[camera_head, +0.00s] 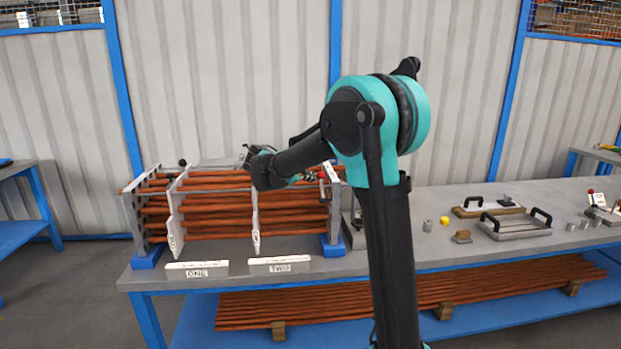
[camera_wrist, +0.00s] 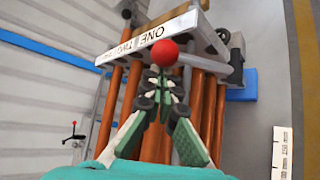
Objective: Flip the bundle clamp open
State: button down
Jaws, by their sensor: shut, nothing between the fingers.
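In the head view, the knob (camera_head: 321,175) shows small at the right end of the rod rack. My gripper (camera_wrist: 161,78) has its fingers together and empty, with the tips just below the knob in the wrist view. I cannot tell whether they touch it. In the head view, my gripper (camera_head: 306,178) points right, above the rods (camera_head: 210,225). The clamp's hinge is hard to make out.
Upright rack plates (camera_head: 174,215) rise among the rods. Handled plates (camera_head: 515,225) and small blocks lie to the right. The bench front between is clear.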

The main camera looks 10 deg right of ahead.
jog(key=shift+s+r+t, duration=0.15)
jog(key=shift+s+t, duration=0.1)
jog(key=shift+t, duration=0.05)
jog(key=shift+s+r, duration=0.1)
jog(key=shift+s, duration=0.05)
jog(key=s+m+t, duration=0.1)
jog(key=s+r+m+t+h, duration=0.1)
jog(key=t, duration=0.1)
jog(key=shift+s+r+m+h, duration=0.1)
jog(key=shift+s+m+h, duration=0.2)
jog(key=shift+s, duration=0.05)
jog(key=s+m+t+h, duration=0.1)
jog(key=s+m, duration=0.1)
jog(key=s+m+t+h, duration=0.2)
jog(key=s, duration=0.1)
jog(key=shift+s, duration=0.1)
dwell(0.4)
jog(key=shift+s+f, duration=0.1)
jog(key=shift+f, duration=0.1)
dwell(0.4)
